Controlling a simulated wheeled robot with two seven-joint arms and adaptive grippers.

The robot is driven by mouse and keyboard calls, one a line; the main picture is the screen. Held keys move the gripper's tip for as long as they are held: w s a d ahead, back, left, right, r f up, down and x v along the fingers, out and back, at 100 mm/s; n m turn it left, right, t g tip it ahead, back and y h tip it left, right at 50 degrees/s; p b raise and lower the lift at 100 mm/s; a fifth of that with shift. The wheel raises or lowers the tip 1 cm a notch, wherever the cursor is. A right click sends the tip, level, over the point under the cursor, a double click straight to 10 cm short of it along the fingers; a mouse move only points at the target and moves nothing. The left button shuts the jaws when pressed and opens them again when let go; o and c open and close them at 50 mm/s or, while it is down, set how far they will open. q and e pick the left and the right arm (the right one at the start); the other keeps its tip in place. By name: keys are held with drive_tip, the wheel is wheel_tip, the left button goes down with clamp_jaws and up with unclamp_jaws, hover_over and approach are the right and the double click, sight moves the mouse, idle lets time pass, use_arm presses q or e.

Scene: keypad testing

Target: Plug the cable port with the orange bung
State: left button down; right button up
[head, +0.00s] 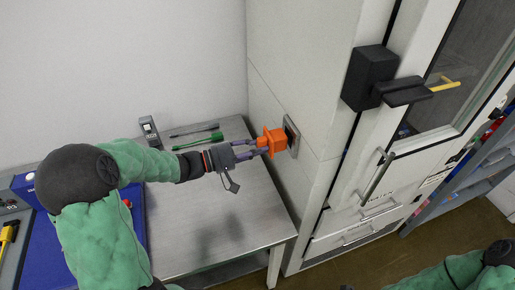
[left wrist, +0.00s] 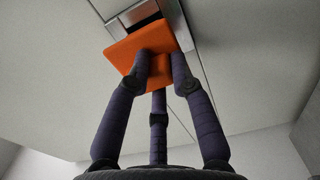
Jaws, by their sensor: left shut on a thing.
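The orange bung (head: 276,140) is held by my left gripper (head: 262,147), whose fingers are shut on its near side. The bung is at the framed cable port (head: 292,134) on the side wall of the white cabinet. In the left wrist view the bung (left wrist: 146,45) shows as an orange square plate, tilted relative to the port's metal frame (left wrist: 185,35). Part of the dark opening (left wrist: 135,14) shows beyond it. The bung hides the rest of the port, and I cannot tell how far it is in. My right gripper is not in view.
A grey table (head: 215,235) stands below my left arm, beside the white cabinet (head: 300,65). A green-handled tool (head: 200,141) and a small grey device (head: 149,130) lie near its back. A black handle unit (head: 370,78) juts from the cabinet front.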

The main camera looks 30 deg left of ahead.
sight(276, 143)
use_arm(q)
drive_tip(key=shift+b, duration=0.55)
idle(0.9)
drive_tip(key=shift+b+x, duration=0.7)
drive_tip(key=shift+x, duration=2.1)
drive_tip(key=c, duration=1)
unclamp_jaws()
drive_tip(key=shift+s+a, duration=0.1)
drive_tip(key=v, duration=1.1)
drive_tip(key=shift+s+a, duration=0.25)
drive_tip(key=shift+s, duration=0.05)
